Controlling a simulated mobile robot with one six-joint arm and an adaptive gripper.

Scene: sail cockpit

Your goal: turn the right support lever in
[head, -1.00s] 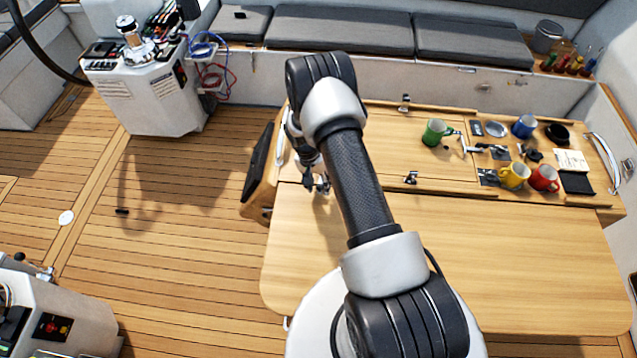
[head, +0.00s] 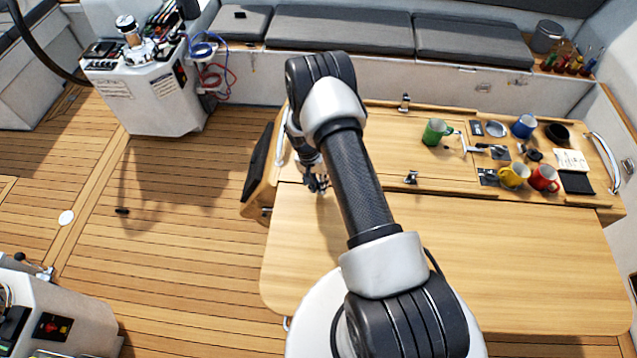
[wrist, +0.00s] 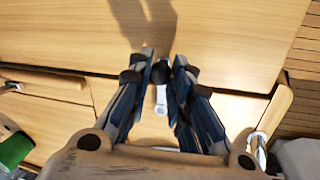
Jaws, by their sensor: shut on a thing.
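My gripper (head: 316,184) is low over the table (head: 450,250), at the left end of the seam between the leaf and the middle part. In the wrist view my gripper (wrist: 161,70) has its two fingers close together, at either side of a small pale metal lever. In the head view my gripper and arm hide the lever.
A green mug (head: 434,132), a blue mug (head: 524,126), a yellow mug (head: 514,175) and a red mug (head: 543,178) stand on the table's middle part. Two metal latches (head: 410,178) (head: 404,103) sit along its edges. The near leaf is clear.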

